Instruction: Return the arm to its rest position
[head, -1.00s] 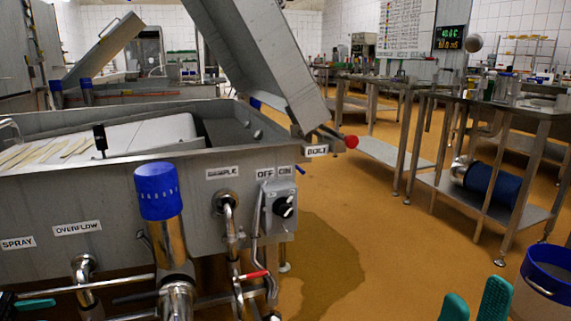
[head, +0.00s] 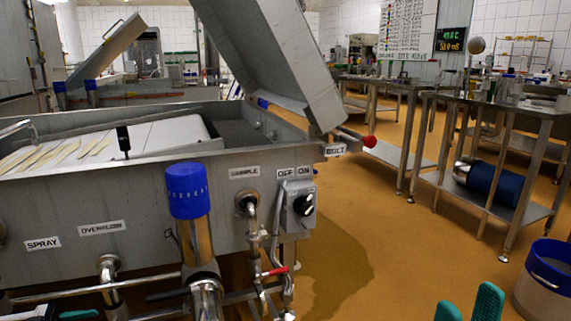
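My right gripper (head: 468,299) shows at the bottom edge, right of centre, as two teal fingers with a gap between them. It is open, with nothing seen between the fingers, over the tan floor. Most of it and its arm are below the picture. My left gripper (head: 78,315) shows only as a small teal piece at the bottom left, in front of the steel vat (head: 130,238) and below its pipes. Its fingers are mostly cut off, so I cannot tell whether it is open or shut.
The vat fills the left side, with a raised lid, a blue-capped valve (head: 187,190), pipes and a red-handled tap (head: 275,271). A blue-rimmed bucket (head: 545,278) stands at the lower right. Steel tables (head: 530,105) stand behind it.

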